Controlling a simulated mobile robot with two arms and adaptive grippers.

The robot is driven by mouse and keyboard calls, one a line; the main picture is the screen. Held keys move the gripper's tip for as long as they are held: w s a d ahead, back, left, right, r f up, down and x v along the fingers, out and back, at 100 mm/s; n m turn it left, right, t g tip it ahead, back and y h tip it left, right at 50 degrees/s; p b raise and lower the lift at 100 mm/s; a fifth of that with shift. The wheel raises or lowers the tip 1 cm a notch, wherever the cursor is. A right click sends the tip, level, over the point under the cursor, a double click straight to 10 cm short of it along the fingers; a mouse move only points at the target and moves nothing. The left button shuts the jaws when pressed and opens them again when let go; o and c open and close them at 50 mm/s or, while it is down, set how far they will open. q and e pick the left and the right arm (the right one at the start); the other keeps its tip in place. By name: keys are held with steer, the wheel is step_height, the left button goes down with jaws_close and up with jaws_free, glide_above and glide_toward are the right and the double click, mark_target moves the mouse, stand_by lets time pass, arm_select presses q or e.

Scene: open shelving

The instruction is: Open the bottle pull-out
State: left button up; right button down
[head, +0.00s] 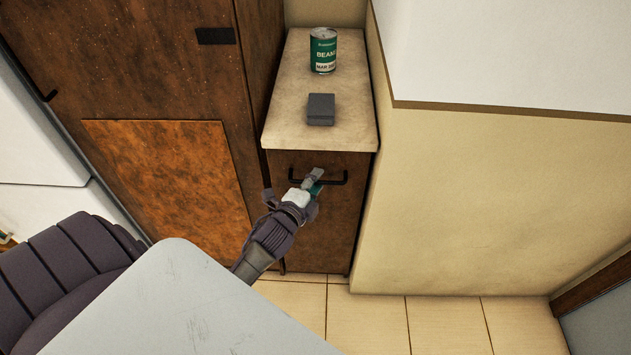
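The bottle pull-out (335,225) is a narrow dark brown cabinet front under a beige counter, flush with its frame and shut. Its black bar handle (338,182) runs across near the top. My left gripper (315,177) is at the left part of this handle, its fingertips overlapping the bar in the head view. The fingers look close together, but whether they grip the bar cannot be made out. My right gripper is not in view.
A green bean can (323,52) and a dark grey block (321,109) stand on the narrow beige counter (285,125). A tall brown cabinet (130,70) is at left, a cream wall (460,200) at right. Tiled floor (380,318) in front is clear.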

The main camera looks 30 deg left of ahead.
arm_select(q)
steer(key=shift+w, duration=0.15)
jaws_close()
steer(key=shift+d+f, duration=0.1)
stand_by(0.4)
